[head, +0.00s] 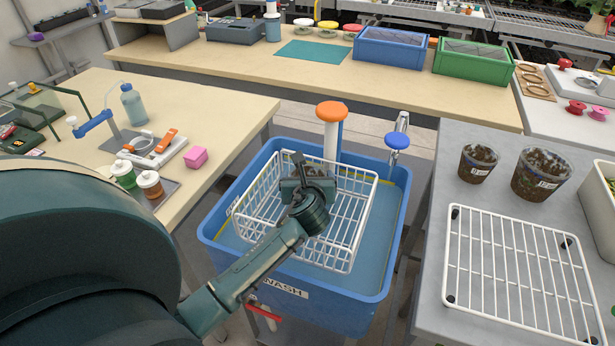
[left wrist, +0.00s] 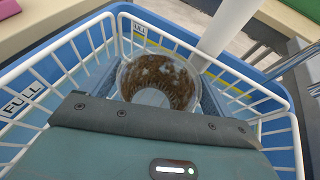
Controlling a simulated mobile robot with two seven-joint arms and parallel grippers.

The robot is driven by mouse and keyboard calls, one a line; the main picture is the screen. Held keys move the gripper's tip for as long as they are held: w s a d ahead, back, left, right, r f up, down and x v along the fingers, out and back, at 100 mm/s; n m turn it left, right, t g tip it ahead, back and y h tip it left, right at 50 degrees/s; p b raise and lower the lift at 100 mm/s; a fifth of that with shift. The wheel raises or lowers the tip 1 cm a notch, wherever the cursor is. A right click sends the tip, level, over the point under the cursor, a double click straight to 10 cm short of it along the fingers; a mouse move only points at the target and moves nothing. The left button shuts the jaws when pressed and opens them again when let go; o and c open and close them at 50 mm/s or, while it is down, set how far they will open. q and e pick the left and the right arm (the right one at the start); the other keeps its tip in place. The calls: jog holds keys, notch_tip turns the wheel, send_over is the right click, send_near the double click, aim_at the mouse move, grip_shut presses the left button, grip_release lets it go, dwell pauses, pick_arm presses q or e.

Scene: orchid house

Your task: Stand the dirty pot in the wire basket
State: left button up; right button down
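The dirty pot (left wrist: 158,82) is a clear plastic pot smeared with brown soil, seen from above with its mouth up in the left wrist view. It is inside the outline of the white wire basket (left wrist: 62,68). In the head view the basket (head: 362,215) sits in the blue wash tub (head: 396,235). My left gripper (head: 303,172) points down into the basket and largely hides the pot in the head view. Its fingers lie on both sides of the pot, close against it. Whether they grip it, and whether the pot touches the basket floor, I cannot tell.
Two other soiled pots (head: 478,163) (head: 541,174) stand on the right counter behind a white wire rack (head: 520,265). An orange-topped post (head: 331,112) and a blue-knobbed tap (head: 398,140) rise at the tub's back. The left bench holds bottles and a pink block (head: 196,157).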

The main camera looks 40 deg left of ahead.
pick_arm(q)
jog(key=shift+s+d+r, duration=0.1)
jog(key=shift+r, duration=0.15)
jog(key=p+v, duration=0.1)
jog(key=v, duration=1)
jog(key=shift+s+d, duration=0.2)
jog(key=shift+s, duration=0.1)
